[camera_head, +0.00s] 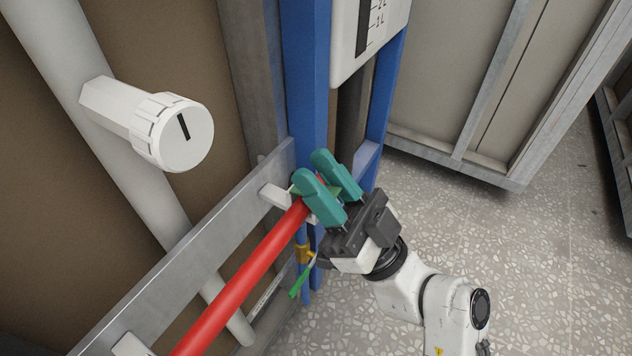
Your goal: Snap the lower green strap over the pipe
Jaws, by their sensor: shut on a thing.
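A red pipe (245,275) runs diagonally along a grey metal rail, from the bottom left up to my gripper. My gripper (329,183) has two teal fingers at the pipe's upper end. It is shut on a green strap (336,192), of which only a small piece shows between the fingers. The fingers hide most of this strap and the pipe's end, so I cannot tell whether it lies over the pipe. Another bright green strap (300,281) hangs lower, tilted and apart from the fingers, below a yellow-orange clip (304,253) on a thin blue pipe.
The grey rail (190,262) has white pipe holders (275,196). A white pipe with a round knob (183,137) stands at the left. A blue post (306,75) and a white scale panel (366,35) stand behind my gripper. The speckled floor at the right is clear.

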